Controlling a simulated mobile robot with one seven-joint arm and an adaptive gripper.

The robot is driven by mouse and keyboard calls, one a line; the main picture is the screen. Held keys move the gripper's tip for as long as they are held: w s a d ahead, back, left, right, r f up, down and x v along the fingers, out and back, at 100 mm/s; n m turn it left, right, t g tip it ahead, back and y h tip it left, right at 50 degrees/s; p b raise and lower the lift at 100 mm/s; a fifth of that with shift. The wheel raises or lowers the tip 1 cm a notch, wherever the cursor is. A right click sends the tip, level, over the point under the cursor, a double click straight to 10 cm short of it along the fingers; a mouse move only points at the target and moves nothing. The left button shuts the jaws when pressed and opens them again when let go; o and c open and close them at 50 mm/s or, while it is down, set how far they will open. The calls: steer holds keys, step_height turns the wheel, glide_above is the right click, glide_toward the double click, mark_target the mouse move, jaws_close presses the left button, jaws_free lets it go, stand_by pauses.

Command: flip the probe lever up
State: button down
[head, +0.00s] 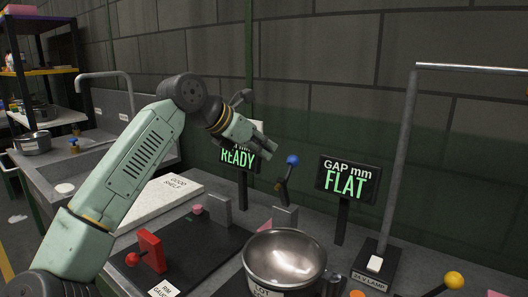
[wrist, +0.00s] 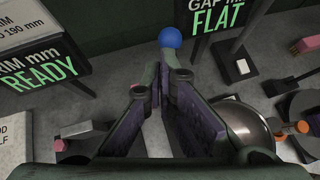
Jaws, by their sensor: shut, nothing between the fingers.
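My gripper (head: 268,150) is shut and empty, just left of and slightly above the blue knob in the head view. In the wrist view the blue knob (wrist: 170,36) shows just beyond the fingertips (wrist: 164,72). The fingers hide the lower stem there. I cannot tell whether they touch the lever.
The "GAP mm" display (head: 347,181) stands right of the lever, and the READY display (head: 238,157) stands left. A steel pot (head: 285,262) sits in front.

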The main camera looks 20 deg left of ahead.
step_height(320, 180, up, 9)
steer(key=s+a, duration=0.1)
steer(key=a, duration=0.1)
steer(key=shift+s+a+f+b, duration=0.2)
steer(key=shift+s+b, duration=0.1)
steer(key=shift+s, duration=0.1)
steer(key=shift+r, duration=0.1)
